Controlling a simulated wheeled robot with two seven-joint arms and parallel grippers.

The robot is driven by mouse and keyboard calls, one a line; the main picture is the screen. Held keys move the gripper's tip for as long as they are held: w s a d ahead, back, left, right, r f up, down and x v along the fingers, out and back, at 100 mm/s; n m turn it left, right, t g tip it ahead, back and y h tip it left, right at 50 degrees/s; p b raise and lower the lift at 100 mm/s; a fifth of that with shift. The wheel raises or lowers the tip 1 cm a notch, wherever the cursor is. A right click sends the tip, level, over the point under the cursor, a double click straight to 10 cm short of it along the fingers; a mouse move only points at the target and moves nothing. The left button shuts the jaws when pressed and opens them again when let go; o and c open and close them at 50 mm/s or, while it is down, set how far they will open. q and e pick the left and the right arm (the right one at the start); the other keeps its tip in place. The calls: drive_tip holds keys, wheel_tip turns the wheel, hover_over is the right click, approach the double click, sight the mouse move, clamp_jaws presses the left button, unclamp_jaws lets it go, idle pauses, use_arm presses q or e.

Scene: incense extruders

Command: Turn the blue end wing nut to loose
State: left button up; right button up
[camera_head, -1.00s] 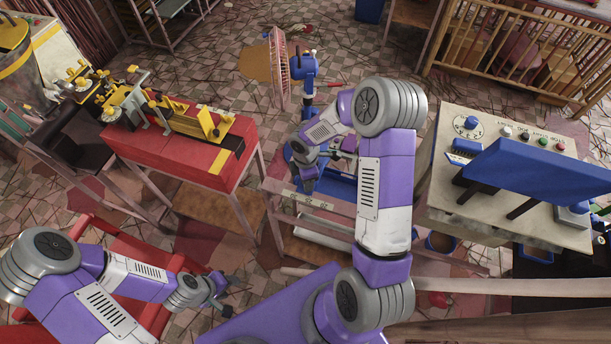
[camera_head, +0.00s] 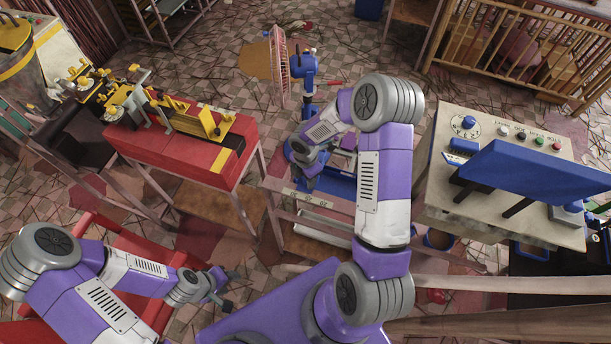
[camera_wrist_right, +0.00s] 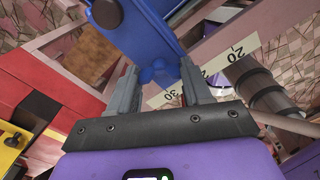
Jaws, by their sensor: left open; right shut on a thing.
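The blue end wing nut (camera_wrist_right: 158,73) shows in the right wrist view, small and rounded, under a larger blue plate (camera_wrist_right: 148,35). My right gripper (camera_wrist_right: 160,82) has one finger on each side of it and is shut on it. The fingers hide part of its sides. In the head view my right gripper (camera_head: 306,176) is over the low stand with the blue extruder (camera_head: 335,185), and my forearm hides part of it; the wing nut cannot be made out there. My left gripper (camera_head: 220,288) is open and empty at the lower left, away from the extruder.
A red table (camera_head: 180,150) with a yellow-and-black extruder stands left of the stand. A control cabinet (camera_head: 450,195) with a blue sloped panel stands at the right. A numbered scale strip (camera_wrist_right: 215,68) lies beside the wing nut. Straw-strewn floor is open behind.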

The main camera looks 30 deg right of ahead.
drive_tip(key=o, duration=1.1)
drive_tip(key=shift+c, duration=0.2)
drive_tip(key=shift+r, duration=0.1)
wheel_tip(320, 180, up, 7)
drive_tip(key=shift+r+p, duration=0.2)
drive_tip(key=shift+p, duration=0.25)
